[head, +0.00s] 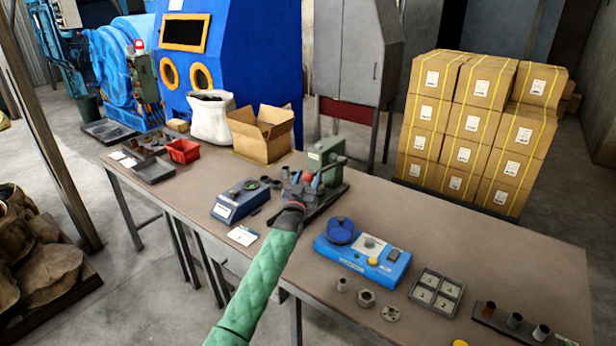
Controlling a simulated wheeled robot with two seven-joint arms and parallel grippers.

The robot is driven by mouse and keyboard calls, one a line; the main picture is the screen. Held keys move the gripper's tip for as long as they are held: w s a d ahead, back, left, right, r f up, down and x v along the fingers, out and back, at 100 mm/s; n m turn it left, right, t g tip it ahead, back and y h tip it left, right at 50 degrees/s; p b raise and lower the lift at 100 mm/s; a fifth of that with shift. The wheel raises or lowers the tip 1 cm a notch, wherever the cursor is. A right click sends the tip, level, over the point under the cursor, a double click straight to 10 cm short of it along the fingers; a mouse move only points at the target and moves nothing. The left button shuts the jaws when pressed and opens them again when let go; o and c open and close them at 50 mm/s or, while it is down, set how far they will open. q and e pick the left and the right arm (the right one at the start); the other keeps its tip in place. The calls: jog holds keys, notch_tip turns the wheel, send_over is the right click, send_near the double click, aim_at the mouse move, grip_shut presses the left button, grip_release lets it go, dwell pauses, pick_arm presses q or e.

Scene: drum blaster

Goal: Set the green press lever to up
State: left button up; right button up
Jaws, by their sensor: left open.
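The green press (325,153) stands on the workbench (420,215), right of the open cardboard box. A grey bar, which looks like its lever, angles up to the right at the press's front. My left arm, in a quilted green sleeve, reaches up from the bottom of the head view. My left gripper (300,181) is open just in front of the press, by a small red knob (309,177). I cannot tell whether the fingers touch the knob or lever. The gripper hides the lower front of the press. My right gripper is out of view.
A blue-grey device (240,200) lies left of my gripper, and a blue machine with a round bowl (362,255) lies right. Behind are an open cardboard box (262,134), a white sack (210,118) and a red bin (184,151). The bench's right rear is clear.

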pick_arm(q)
jog(key=shift+w+r, duration=0.1)
grip_shut()
jog(key=shift+r, duration=0.15)
